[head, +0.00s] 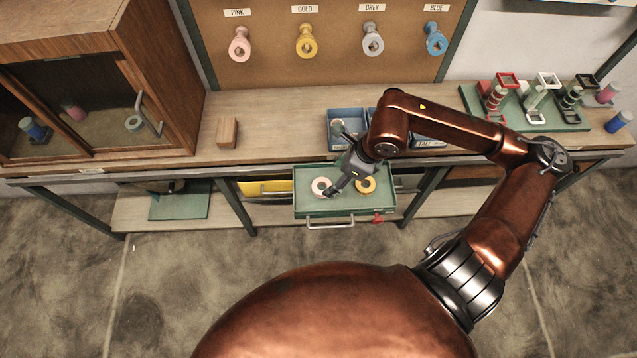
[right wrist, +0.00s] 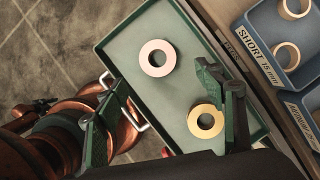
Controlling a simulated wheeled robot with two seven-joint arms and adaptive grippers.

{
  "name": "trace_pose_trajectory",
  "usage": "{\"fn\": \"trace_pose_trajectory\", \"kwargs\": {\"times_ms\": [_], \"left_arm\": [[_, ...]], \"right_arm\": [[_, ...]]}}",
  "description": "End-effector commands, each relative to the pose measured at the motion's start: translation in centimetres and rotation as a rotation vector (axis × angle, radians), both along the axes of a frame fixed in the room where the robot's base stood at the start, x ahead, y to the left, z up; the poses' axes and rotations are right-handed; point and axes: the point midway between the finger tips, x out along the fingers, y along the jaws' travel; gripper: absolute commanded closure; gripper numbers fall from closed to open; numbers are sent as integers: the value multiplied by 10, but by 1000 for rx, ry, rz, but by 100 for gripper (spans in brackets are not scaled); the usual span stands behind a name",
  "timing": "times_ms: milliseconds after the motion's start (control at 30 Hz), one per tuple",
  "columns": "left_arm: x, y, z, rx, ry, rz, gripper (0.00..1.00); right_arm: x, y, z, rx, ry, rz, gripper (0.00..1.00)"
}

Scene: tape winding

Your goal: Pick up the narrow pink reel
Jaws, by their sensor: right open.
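A pale pink ring-shaped reel (head: 316,187) lies flat in an open green drawer tray (head: 300,208). It also shows in the right wrist view (right wrist: 147,50), near the middle of the tray (right wrist: 138,33). A gold reel (head: 369,186) lies flat beside it, also seen in the right wrist view (right wrist: 194,118). My right gripper (head: 335,190) is over the tray, just right of the pink reel in the head view. In the right wrist view its fingers (right wrist: 160,85) are wide apart and empty, with the pink reel beyond the tips. My left gripper is not in view.
Blue bins (head: 346,117) stand on the bench (head: 265,133) behind the tray. A wooden cabinet (head: 165,60) stands at the left, with a wooden block (head: 227,132) beside it. Spools hang on the pegboard (head: 340,20). A green rack (head: 485,115) stands at the right.

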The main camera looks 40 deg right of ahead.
Motion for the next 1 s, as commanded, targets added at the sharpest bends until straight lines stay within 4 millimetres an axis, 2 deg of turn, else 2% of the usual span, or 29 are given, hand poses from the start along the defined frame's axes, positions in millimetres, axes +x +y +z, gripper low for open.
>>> {"fn": "trace_pose_trajectory", "kwargs": {"times_ms": [500, 833, 1000], "left_arm": [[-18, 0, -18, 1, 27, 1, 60], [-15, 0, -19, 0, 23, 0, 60], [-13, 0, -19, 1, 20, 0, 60]], "right_arm": [[23, 19, -60, 5, 2, 6, 37], [25, 19, -65, 4, 1, 4, 37], [25, 19, -65, 4, 1, 4, 48]]}}
